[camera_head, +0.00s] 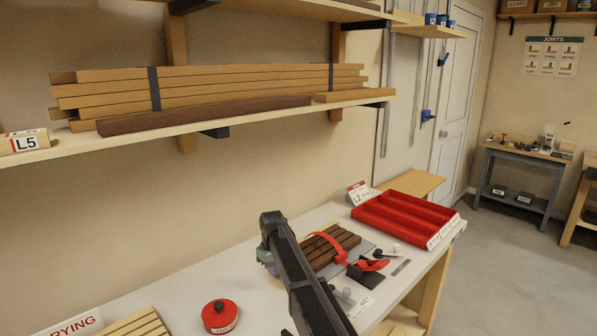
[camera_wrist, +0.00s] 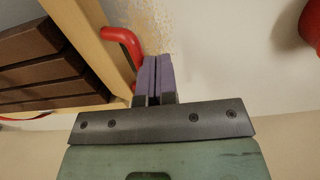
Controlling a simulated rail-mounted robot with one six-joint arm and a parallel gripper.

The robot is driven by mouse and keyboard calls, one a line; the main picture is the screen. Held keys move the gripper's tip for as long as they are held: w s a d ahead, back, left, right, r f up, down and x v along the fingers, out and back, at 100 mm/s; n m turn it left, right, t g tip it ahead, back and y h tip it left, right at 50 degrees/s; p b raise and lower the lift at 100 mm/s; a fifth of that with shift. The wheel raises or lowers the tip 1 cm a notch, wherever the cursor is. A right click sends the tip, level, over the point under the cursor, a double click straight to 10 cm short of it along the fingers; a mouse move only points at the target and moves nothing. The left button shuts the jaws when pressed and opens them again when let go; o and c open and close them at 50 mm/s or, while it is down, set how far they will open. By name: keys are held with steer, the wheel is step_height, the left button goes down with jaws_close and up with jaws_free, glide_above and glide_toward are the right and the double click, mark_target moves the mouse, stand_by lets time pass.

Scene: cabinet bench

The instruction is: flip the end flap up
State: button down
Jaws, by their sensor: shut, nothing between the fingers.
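A pale wooden board (camera_head: 412,184) lies flat at the far end of the bench, behind the red tray; it may be the end flap, but I cannot tell for sure. My gripper (camera_wrist: 153,78) is shut and empty, its purple fingertips side by side in the wrist view. They are beside a red curved handle (camera_wrist: 124,44) and a pale wooden strip edging dark brown slats (camera_wrist: 38,62); I cannot tell if they touch the handle.
A red compartment tray (camera_head: 405,219) stands at the bench's far right, beside an L2 sign (camera_head: 359,192). A red clamp (camera_head: 367,264) lies by the slats. A round red container (camera_head: 220,315) sits at the front left. A timber-laden shelf (camera_head: 290,109) overhangs the bench.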

steer(key=shift+w+d, duration=0.15)
step_height(320, 180, up, 13)
steer(key=p, duration=1.3)
steer(key=shift+s+a, duration=0.45)
